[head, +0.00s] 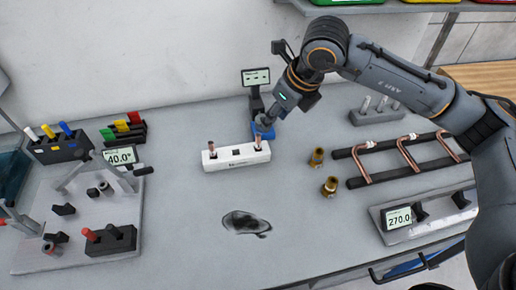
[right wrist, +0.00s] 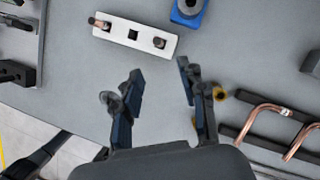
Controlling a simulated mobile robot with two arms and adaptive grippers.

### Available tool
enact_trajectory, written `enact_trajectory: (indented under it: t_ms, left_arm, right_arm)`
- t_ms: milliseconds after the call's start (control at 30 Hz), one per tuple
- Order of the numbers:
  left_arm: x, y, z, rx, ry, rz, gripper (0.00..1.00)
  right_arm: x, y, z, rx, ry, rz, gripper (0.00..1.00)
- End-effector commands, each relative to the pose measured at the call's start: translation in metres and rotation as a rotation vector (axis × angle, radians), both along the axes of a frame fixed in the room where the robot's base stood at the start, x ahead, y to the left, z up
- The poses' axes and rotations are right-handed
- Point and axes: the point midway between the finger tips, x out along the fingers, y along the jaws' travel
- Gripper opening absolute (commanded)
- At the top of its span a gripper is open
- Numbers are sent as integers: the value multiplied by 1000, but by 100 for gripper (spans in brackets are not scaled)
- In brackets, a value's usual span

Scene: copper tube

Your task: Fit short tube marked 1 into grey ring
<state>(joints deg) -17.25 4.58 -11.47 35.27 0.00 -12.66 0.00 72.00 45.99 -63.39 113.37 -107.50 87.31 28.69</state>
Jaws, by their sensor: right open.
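I cannot read a 1 on either. A grey ring-shaped part tops a blue base (right wrist: 187,12) behind the block; I cannot tell whether it is the task's ring. My right gripper (right wrist: 161,75) is open and empty, apart from the block. My left gripper is not in view.
Two brass fittings (head: 316,157) (head: 329,186) stand right of the block. A dark rack (head: 374,181) holds bent copper tubes. A bending fixture (head: 77,220) with a 40.0 display is at left; a 270.0 display (head: 398,217) is at right.

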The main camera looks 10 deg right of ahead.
Motion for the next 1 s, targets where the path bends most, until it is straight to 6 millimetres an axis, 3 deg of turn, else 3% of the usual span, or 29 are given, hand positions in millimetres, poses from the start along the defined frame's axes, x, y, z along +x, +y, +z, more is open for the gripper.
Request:
enact_trajectory:
  t_ms: [300, 533, 733, 1000]
  left_arm:
    - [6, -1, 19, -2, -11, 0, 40]
    - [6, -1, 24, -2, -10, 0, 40]
    - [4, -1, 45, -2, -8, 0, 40]
    - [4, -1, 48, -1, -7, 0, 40]
  right_arm:
    - [19, 13, -53, -2, 5, -1, 41]
    - [25, 17, -68, -1, 1, 1, 41]
    - [38, 28, -88, -3, 5, 0, 41]
    - [46, 32, -112, -1, 2, 0, 41]
